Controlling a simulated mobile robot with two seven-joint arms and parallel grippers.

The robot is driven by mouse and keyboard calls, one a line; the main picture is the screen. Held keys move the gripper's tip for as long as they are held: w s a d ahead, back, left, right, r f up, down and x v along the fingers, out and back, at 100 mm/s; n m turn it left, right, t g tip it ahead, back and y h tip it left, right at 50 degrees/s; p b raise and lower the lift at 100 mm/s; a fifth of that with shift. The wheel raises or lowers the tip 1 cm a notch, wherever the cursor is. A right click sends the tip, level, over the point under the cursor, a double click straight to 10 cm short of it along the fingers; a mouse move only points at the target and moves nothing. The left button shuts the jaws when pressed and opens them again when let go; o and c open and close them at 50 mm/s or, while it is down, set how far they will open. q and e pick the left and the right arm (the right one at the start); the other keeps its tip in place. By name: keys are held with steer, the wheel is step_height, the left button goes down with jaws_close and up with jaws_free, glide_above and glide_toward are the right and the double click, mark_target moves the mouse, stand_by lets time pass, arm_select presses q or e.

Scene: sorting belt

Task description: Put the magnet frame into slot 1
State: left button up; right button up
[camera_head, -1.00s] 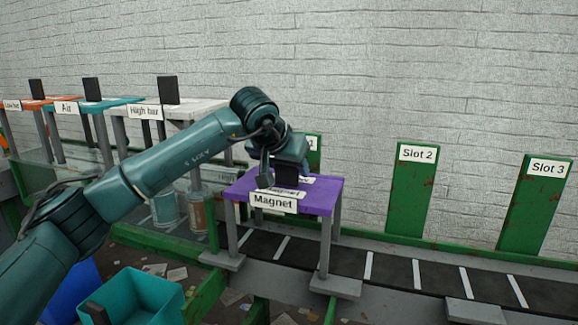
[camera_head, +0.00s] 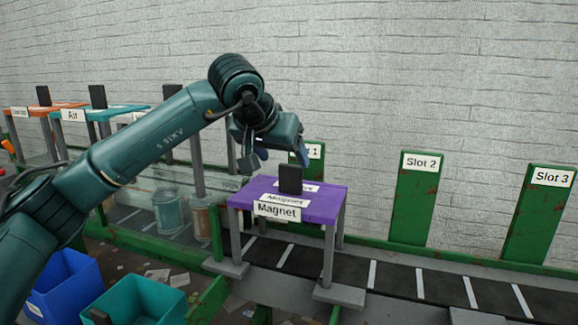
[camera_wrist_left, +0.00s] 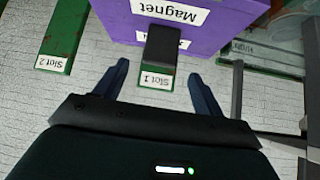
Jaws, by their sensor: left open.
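The magnet frame (camera_head: 321,203) has a purple top with a black upright handle (camera_head: 290,179) and a "Magnet" label. It stands over the belt in front of the slot 1 sign (camera_head: 314,152), which it partly hides. My left gripper (camera_head: 278,158) is open and empty, above and a little behind the handle. In the left wrist view, the open fingers (camera_wrist_left: 157,88) point towards the handle (camera_wrist_left: 159,50), which lies between and beyond their tips. The slot 1 sign (camera_wrist_left: 156,80) shows there too. My right gripper is not in view.
Green posts labelled Slot 2 (camera_head: 414,205) and Slot 3 (camera_head: 540,215) stand behind the dark belt (camera_head: 400,278), clear to the right. Other frames, orange (camera_head: 45,108) and teal (camera_head: 117,112), stand at left. Blue (camera_head: 65,285) and teal bins (camera_head: 145,300) sit front left.

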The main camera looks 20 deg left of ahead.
arm_select(q)
steer(key=v, duration=0.3)
steer(key=shift+s+r, duration=0.3)
